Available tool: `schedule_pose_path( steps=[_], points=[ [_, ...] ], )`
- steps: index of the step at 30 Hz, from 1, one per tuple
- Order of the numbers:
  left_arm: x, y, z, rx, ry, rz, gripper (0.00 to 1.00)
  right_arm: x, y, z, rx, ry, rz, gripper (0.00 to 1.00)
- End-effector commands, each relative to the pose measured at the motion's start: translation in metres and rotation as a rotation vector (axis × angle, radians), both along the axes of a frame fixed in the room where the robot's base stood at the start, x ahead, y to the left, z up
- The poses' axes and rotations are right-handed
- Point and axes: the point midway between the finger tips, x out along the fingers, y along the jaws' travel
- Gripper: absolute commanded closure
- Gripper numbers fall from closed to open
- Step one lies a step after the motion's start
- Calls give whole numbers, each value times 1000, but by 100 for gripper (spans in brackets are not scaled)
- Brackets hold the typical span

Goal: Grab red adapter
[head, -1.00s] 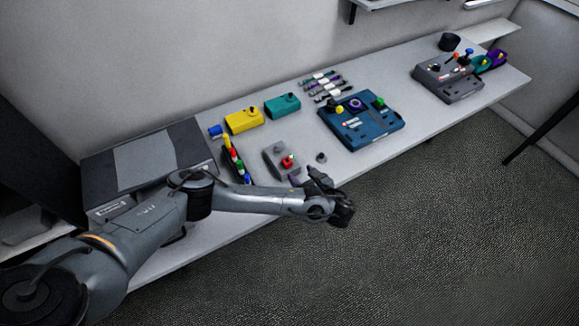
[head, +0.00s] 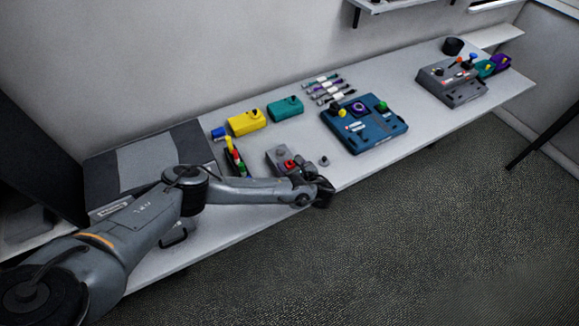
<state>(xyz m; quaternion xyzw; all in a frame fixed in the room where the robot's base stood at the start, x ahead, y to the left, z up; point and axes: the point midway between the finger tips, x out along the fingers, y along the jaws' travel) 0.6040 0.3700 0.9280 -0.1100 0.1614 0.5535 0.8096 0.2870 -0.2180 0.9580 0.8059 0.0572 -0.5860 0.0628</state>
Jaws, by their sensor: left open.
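A small red piece (head: 289,163), which looks like the red adapter, sits at the front of a small grey box (head: 277,152) near the table's front edge. My left gripper (head: 296,168) is right beside it on its near right side, with the jaws pointing toward it. The jaws are open. The gripper partly hides the box, and I cannot tell whether it touches the red piece. My right gripper is out of view.
A dark rack of coloured pieces (head: 235,160) stands left of the box. A small dark knob (head: 323,160) and a blue device (head: 356,138) lie right. Yellow (head: 246,123) and teal (head: 285,110) boxes stand behind. A grey console (head: 452,88) is far right.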

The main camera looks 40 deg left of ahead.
Motion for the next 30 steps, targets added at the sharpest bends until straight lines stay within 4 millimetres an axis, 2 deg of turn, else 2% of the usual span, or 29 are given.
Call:
schedule_pose_path(
  steps=[6,7,15,18,30],
  points=[
    [0,1,0,0,0,-1,38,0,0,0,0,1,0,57],
    [0,1,0,0,0,-1,41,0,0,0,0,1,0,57],
    [0,1,0,0,0,-1,83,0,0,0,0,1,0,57],
    [0,1,0,0,0,-1,94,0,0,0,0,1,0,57],
    [1,0,7,-1,-1,-1,94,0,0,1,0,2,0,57]
  ],
)
